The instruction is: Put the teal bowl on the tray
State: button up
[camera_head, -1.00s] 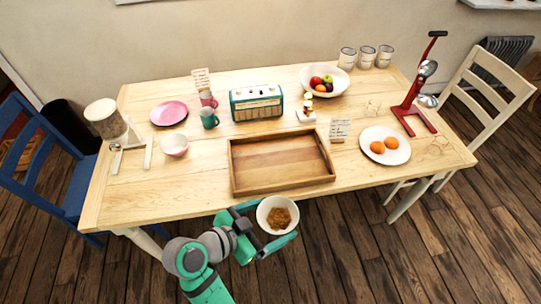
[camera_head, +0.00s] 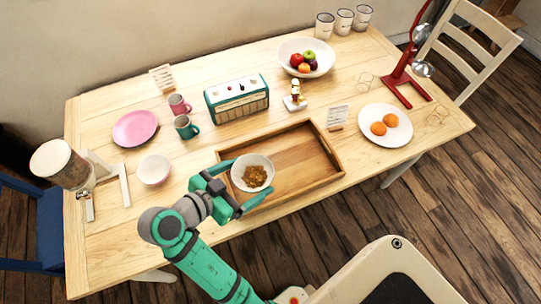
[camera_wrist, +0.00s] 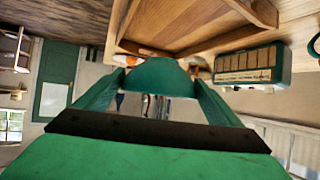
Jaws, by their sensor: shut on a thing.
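The teal bowl (camera_head: 240,175) looks pale inside in the head view and holds brown food. Its teal outside shows in the wrist view (camera_wrist: 158,75). My gripper (camera_head: 238,190) is shut on the bowl, one finger on each side. The wooden tray (camera_head: 326,150) lies on the table. The bowl is held over the tray's left end in the head view; I cannot tell the height of the gap below it. The bowl and my gripper hide the tray's left end.
A teal radio (camera_head: 237,100) stands behind the tray, with a figurine (camera_head: 294,97) to its right. A white bowl (camera_head: 154,170) is to the left. A plate with two orange items (camera_head: 385,111) and a card (camera_head: 338,116) are to the right. The tray's right part is bare.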

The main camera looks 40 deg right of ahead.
aim_at(268, 160)
jog(key=x, duration=0.3)
jog(key=w+x, duration=0.1)
jog(key=x, duration=0.6)
jog(key=shift+w+d+r, duration=0.1)
jog(key=shift+w+r, duration=0.25)
jog(key=shift+w, duration=0.05)
jog(key=d+f, duration=0.1)
jog(key=f, duration=0.1)
jog(key=w+d+f, duration=0.1)
jog(key=f, duration=0.1)
jog(key=shift+w+d, duration=0.1)
jog(key=shift+d, duration=0.15)
jog(key=shift+d+f, duration=0.85)
jog(key=shift+d, duration=0.05)
notch_tip(268, 160, down, 3)
jog(key=shift+w, duration=0.1)
jog(key=shift+w+f, duration=0.1)
jog(key=shift+f, duration=0.05)
jog(key=o, duration=1)
